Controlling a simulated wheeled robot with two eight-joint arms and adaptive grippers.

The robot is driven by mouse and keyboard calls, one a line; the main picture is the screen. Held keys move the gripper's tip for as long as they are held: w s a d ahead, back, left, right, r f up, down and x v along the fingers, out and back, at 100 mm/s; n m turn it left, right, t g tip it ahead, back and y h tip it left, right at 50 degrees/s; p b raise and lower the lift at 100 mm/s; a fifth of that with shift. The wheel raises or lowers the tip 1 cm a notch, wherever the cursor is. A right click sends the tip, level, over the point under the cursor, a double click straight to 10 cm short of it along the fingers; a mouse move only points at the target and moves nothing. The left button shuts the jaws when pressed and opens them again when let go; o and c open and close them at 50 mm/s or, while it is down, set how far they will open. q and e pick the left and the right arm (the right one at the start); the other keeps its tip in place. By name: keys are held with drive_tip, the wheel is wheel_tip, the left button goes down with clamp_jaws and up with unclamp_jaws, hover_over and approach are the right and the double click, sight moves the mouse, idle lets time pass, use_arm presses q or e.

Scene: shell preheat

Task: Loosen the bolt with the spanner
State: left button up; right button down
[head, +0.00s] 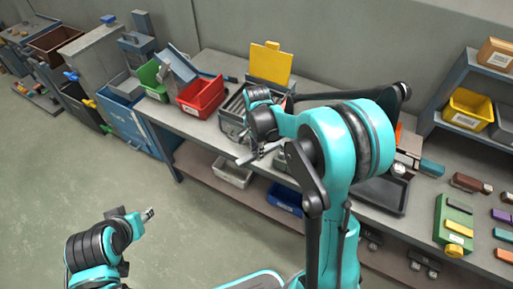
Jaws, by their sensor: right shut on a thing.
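My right gripper (262,152) is over the front edge of the workbench, in front of the grey box. It is shut on a thin silver-grey piece, which looks like the spanner (245,159); the fingers and my arm hide much of it. My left gripper (148,214) is low at the left, over the open floor and away from the bench. It is small and dark in view, so its jaw opening is unclear. I cannot make out the bolt in this view.
The workbench (205,126) carries a red bin (201,97), a green bin (150,78), a grey box (231,118) and a yellow panel (270,64). A dark tray (383,194) and a green block (453,226) stand right. Floor is clear at left.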

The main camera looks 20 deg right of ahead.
drive_tip(key=shift+f+b, duration=0.55)
drive_tip(key=shift+f, duration=0.1)
drive_tip(key=shift+f+b, duration=2.25)
drive_tip(key=shift+f, duration=1.1)
drive_tip(key=s+d+n, duration=1)
drive_tip(key=n, duration=0.3)
drive_tip(key=shift+d+r, duration=0.1)
drive_tip(key=shift+r+p, duration=2.25)
drive_tip(key=shift+r, duration=0.65)
